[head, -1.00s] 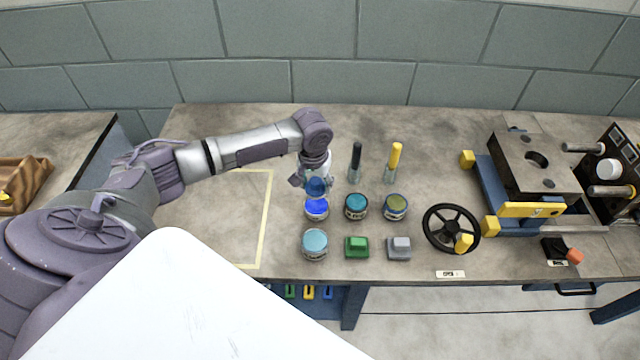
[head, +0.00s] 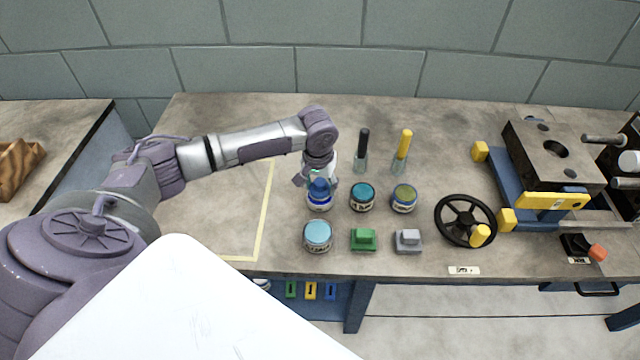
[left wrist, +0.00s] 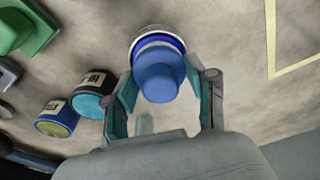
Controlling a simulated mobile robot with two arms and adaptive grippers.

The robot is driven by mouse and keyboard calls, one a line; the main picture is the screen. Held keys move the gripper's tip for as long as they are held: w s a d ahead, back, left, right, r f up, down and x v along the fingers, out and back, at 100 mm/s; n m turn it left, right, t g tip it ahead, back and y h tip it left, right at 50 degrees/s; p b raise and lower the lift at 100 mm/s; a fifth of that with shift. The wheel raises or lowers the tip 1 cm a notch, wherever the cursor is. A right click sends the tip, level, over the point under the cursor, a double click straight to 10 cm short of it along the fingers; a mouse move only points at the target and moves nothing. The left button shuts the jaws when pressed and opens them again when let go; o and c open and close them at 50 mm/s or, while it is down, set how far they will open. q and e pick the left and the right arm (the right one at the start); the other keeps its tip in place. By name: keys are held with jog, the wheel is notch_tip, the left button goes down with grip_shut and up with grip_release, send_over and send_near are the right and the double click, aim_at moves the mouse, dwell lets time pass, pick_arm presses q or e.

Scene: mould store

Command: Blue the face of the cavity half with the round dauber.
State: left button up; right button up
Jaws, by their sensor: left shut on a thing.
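My left gripper (head: 318,183) is shut on the round dauber (head: 318,188), which has a blue knob; the dauber also shows between the fingertips in the left wrist view (left wrist: 160,78). It is upright over the open pot of bright blue (head: 319,204), overlapping its mouth. The pot's blue-filled rim shows around the dauber in the left wrist view (left wrist: 137,46). The dauber's underside is hidden, so I cannot tell whether it touches the blue. The cavity half (head: 530,150), a dark steel block with a round hole, lies on the blue stand at the right. My right gripper is not in view.
Several other pots stand close by, including a teal one (head: 362,197), an olive one (head: 404,199) and a light blue one (head: 317,236). Black (head: 363,143) and yellow (head: 404,143) handled brushes stand behind. Green (head: 363,239) and grey (head: 408,240) blocks and a handwheel (head: 465,220) lie toward the right.

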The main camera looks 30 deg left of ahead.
aim_at(321, 180)
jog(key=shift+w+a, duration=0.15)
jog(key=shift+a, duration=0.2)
pick_arm(q)
jog(key=shift+f, duration=0.5)
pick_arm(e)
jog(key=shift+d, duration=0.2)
pick_arm(q)
jog(key=shift+s+f+p, duration=0.1)
jog(key=shift+f+p, duration=0.05)
jog(key=shift+p, duration=0.3)
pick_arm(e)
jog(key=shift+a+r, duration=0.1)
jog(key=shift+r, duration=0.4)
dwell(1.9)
pick_arm(q)
notch_tip(321, 180, up, 7)
jog(key=p, duration=0.9)
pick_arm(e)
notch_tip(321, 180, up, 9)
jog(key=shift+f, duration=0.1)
